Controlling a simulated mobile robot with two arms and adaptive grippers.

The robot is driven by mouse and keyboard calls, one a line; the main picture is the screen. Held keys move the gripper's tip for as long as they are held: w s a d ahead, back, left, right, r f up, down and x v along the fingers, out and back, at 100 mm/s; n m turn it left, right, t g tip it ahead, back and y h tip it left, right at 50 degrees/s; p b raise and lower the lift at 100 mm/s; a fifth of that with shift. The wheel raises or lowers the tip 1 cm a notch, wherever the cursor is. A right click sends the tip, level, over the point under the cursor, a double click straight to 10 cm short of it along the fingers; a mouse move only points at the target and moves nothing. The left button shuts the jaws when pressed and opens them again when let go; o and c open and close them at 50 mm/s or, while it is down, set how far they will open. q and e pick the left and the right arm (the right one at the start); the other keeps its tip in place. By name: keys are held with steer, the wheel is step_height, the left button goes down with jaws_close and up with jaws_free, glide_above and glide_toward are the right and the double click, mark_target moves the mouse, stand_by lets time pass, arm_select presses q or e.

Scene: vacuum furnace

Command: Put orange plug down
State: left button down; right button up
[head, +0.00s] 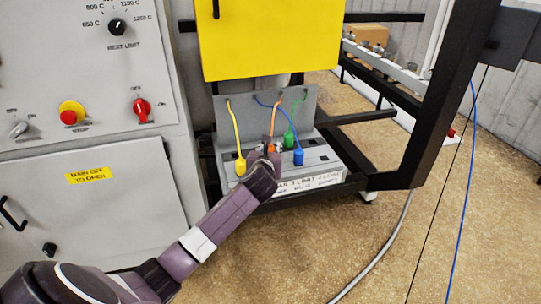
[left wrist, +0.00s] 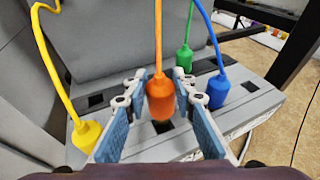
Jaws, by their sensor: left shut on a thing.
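My left gripper (head: 270,147) is over the grey socket panel (head: 225,170), its fingers pointing away from me. In the left wrist view its two fingers (left wrist: 154,92) are on either side of the orange plug (left wrist: 161,100) and are shut on it. The plug hangs upright with its orange cable (left wrist: 158,35) rising from its top. A dark slot in the panel shows just below the plug; I cannot tell whether the plug touches the panel. In the head view the arm and gripper hide most of the plug. My right gripper is not in view.
A yellow plug (head: 241,166) stands to the left on the panel, a blue plug (head: 298,157) to the right, and a green plug (head: 289,139) behind. Their cables arch close by. A yellow box (head: 270,40) overhangs at the back. A black frame post (head: 440,100) stands at the right.

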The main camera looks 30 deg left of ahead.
arm_select(q)
steer(key=shift+f, duration=1.4)
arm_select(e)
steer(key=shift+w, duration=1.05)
arm_select(q)
steer(key=shift+f, duration=0.25)
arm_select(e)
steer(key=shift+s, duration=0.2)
arm_select(q)
steer(key=c, duration=1.6)
jaws_free()
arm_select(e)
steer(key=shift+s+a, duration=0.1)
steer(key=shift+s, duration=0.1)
